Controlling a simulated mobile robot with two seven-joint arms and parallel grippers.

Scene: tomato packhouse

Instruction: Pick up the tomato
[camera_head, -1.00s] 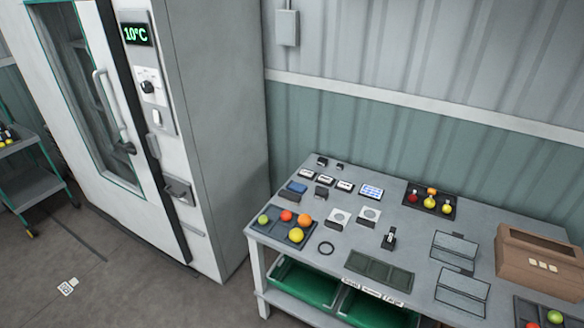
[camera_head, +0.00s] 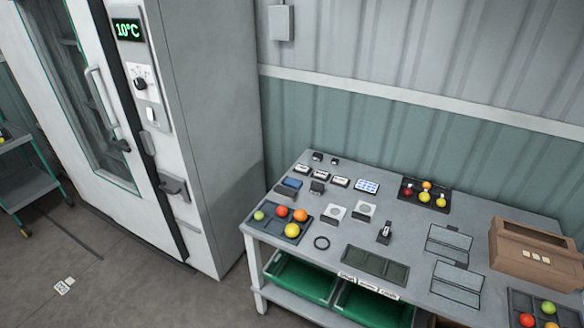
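Tomatoes lie in three dark trays on the grey table. The left tray (camera_head: 263,228) holds a green tomato (camera_head: 259,215), a red tomato (camera_head: 282,211), an orange tomato (camera_head: 300,215) and a yellow tomato (camera_head: 292,230). The back tray (camera_head: 404,202) holds red, orange and yellow tomatoes, among them a yellow one (camera_head: 424,197). The front right tray (camera_head: 514,299) holds a green tomato (camera_head: 548,307) and a red tomato (camera_head: 527,320), and is cut off by the picture edge. Neither of my grippers is in view.
Green bins (camera_head: 300,280) sit below. A tall cabinet (camera_head: 215,120) reading 10°C stands left, with open floor before it.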

